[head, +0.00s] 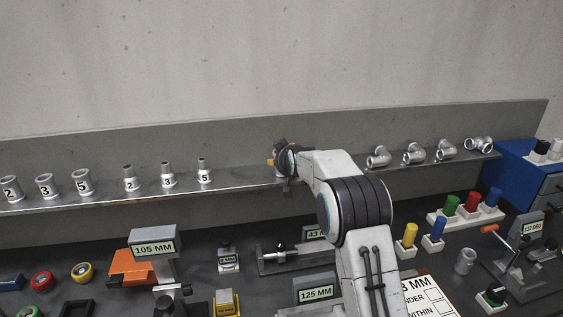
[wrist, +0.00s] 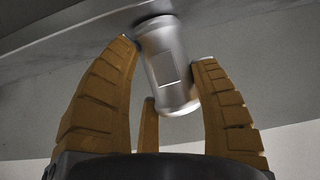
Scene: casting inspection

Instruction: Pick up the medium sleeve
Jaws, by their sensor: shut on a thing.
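A silver cylindrical sleeve (wrist: 168,65) with flared ends and a small raised plate on its side shows in the wrist view. My gripper (wrist: 164,52) is shut on it, with orange-brown segmented fingers on either side and a third finger behind. In the head view my gripper (head: 277,163) is at the wall shelf's front edge, between the numbered castings and the pipe elbows. My arm and wrist hide the sleeve there. I cannot tell whether it still touches the shelf, nor its size against other sleeves.
The shelf (head: 240,184) carries numbered castings (head: 82,182) at left and pipe elbows (head: 414,154) at right. Below, the bench holds a 105 MM gauge (head: 153,246), a 125 MM gauge (head: 316,291), coloured plugs (head: 472,201) and a loose silver fitting (head: 465,262). A blue cabinet (head: 519,172) stands right.

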